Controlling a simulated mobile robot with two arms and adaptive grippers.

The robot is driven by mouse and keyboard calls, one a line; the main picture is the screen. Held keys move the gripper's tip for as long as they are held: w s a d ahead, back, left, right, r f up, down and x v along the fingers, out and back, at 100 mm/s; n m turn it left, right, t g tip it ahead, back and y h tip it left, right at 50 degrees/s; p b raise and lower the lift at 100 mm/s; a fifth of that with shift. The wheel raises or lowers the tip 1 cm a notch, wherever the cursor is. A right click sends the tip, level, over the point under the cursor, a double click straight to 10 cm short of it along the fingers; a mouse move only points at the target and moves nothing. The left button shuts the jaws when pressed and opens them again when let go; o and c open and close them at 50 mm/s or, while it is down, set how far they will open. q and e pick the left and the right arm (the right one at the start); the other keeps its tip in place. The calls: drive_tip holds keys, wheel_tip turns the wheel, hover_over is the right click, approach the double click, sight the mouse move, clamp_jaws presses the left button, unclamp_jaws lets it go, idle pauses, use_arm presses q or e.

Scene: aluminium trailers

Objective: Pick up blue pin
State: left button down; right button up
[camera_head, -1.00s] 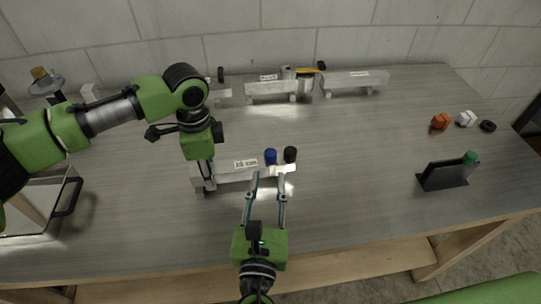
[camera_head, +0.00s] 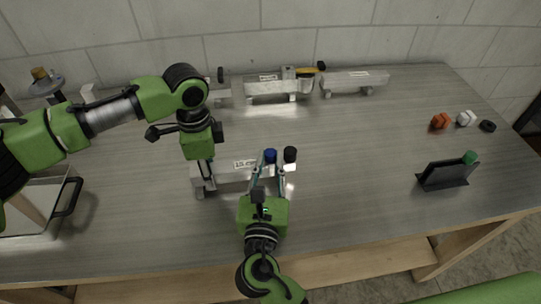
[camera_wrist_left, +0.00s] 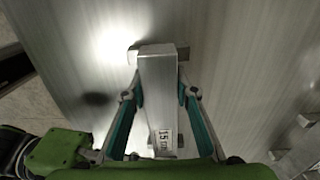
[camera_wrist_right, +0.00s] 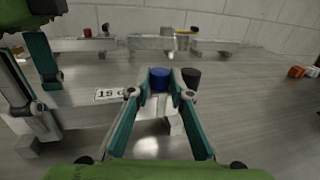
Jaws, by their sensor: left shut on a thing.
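The blue pin (camera_head: 270,156) stands upright near the right end of the front aluminium trailer (camera_head: 232,174), beside a black pin (camera_head: 290,154). My right gripper (camera_head: 269,170) is open, its fingers reaching toward the blue pin from the front. In the right wrist view the blue pin (camera_wrist_right: 160,78) shows between the two fingertips (camera_wrist_right: 160,76); contact cannot be made out. My left gripper (camera_head: 203,172) is shut on the left part of the front trailer. In the left wrist view its fingers (camera_wrist_left: 159,78) lie on both sides of the trailer bar (camera_wrist_left: 158,100).
At right are a black holder (camera_head: 443,175) with a green-topped pin (camera_head: 470,157), orange (camera_head: 440,121) and white (camera_head: 466,118) pieces and a black ring (camera_head: 488,126). The right middle of the table is clear.

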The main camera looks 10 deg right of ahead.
use_arm(q)
drive_tip(key=c, duration=1.5)
unclamp_jaws()
use_arm(e)
wheel_tip(320, 180, up, 10)
use_arm(q)
drive_tip(key=shift+r, duration=0.1)
wheel_tip(320, 180, up, 12)
drive_tip(key=shift+f, duration=0.1)
